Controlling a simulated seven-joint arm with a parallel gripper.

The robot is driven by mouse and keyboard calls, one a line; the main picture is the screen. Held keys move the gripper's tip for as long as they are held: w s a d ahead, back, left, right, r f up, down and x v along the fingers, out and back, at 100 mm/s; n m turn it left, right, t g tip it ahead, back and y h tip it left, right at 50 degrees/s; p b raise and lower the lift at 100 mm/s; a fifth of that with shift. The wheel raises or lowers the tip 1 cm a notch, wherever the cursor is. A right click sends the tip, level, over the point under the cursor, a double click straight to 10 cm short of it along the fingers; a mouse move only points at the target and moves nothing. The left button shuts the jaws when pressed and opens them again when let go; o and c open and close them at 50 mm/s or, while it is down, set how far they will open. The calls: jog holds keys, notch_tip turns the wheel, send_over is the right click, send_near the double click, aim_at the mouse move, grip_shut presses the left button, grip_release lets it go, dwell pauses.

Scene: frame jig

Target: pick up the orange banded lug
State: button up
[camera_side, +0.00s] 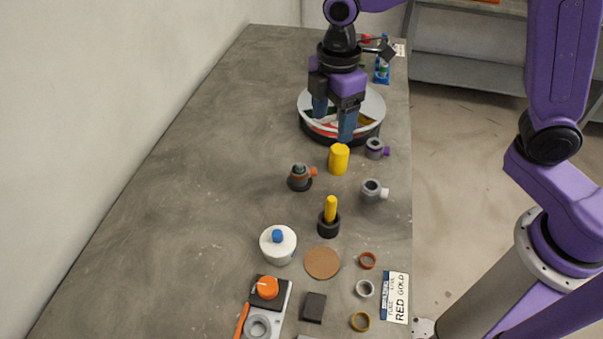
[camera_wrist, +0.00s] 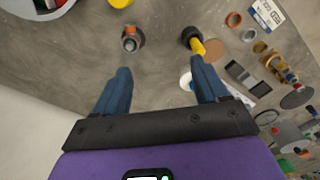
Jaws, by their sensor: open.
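The orange banded lug (camera_side: 300,179) is a small dark grey upright piece with an orange band and an orange stub on its right side. It stands on the grey table, left of the yellow cylinder. In the wrist view the lug (camera_wrist: 130,42) is beyond the fingertips, between their lines. My gripper (camera_side: 334,119) has two blue fingers, apart and empty. In the side view it is over the round tray, farther back than the lug. The gripper also shows in the wrist view (camera_wrist: 160,70). Nothing hides the lug.
A yellow cylinder (camera_side: 339,160) stands near the tray (camera_side: 376,108). Lugs with a purple stub (camera_side: 375,149) and a white stub (camera_side: 372,190) stand right. A black cup with a yellow peg (camera_side: 330,212) and a white jar (camera_side: 278,246) are nearer. Table left of the lug is clear.

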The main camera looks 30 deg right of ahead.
jog(key=n, duration=0.2)
send_over(299, 164)
jog(key=s, duration=0.1)
notch_tip(299, 164, down, 2)
jog(key=f, duration=1.2)
jog(key=w+f, duration=0.1)
jog(key=f, duration=0.5)
jog(key=c, duration=1.2)
notch_tip(299, 164, up, 12)
